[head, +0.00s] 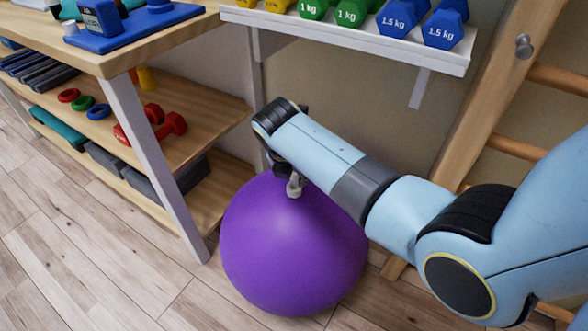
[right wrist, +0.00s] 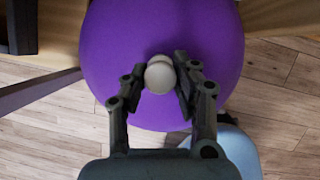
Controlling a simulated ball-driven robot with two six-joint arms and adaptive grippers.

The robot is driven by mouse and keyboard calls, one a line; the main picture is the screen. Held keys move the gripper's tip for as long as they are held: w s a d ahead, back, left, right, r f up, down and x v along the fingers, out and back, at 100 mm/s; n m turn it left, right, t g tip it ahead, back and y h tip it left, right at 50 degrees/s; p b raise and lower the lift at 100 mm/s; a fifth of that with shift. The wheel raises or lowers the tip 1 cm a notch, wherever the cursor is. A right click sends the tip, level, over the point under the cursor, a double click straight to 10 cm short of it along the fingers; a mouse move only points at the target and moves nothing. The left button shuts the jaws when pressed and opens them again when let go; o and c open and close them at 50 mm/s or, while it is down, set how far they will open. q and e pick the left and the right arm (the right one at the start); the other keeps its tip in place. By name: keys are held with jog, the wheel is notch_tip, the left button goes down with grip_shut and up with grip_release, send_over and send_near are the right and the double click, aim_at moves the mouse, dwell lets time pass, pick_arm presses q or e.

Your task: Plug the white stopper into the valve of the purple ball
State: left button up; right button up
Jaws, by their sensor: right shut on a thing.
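The purple ball (head: 290,250) stands on the wooden floor beside the shelf unit; it also fills the upper middle of the right wrist view (right wrist: 225,50). My right gripper (head: 294,186) is at the upper part of the ball, below the end of my blue arm. In the right wrist view its two dark fingers (right wrist: 158,88) are shut on the white stopper (right wrist: 159,76), with the ball right behind it. The valve is hidden, and I cannot tell whether the stopper touches the ball. My left gripper is not in view.
A wooden shelf unit (head: 185,150) with red dumbbells (head: 150,122) and rings stands left of the ball. A white rack (head: 350,38) with several coloured dumbbells is above. Wooden wall bars (head: 520,146) are at the right. Floor in front of the ball is clear.

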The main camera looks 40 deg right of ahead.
aim_at(293, 189)
jog(key=shift+f+b, duration=0.45)
jog(key=shift+f, duration=0.65)
dwell(0.4)
jog(key=shift+s+a+f, duration=0.15)
jog(key=shift+s+f, duration=0.2)
jog(key=shift+f, duration=0.35)
grip_shut()
jog(key=o, duration=0.5)
grip_release()
jog(key=o, duration=0.7)
jog(key=shift+w+f, duration=0.15)
jog(key=shift+c, duration=0.2)
jog(key=shift+w, duration=0.1)
jog(key=shift+r, duration=0.3)
jog(key=shift+c, duration=0.3)
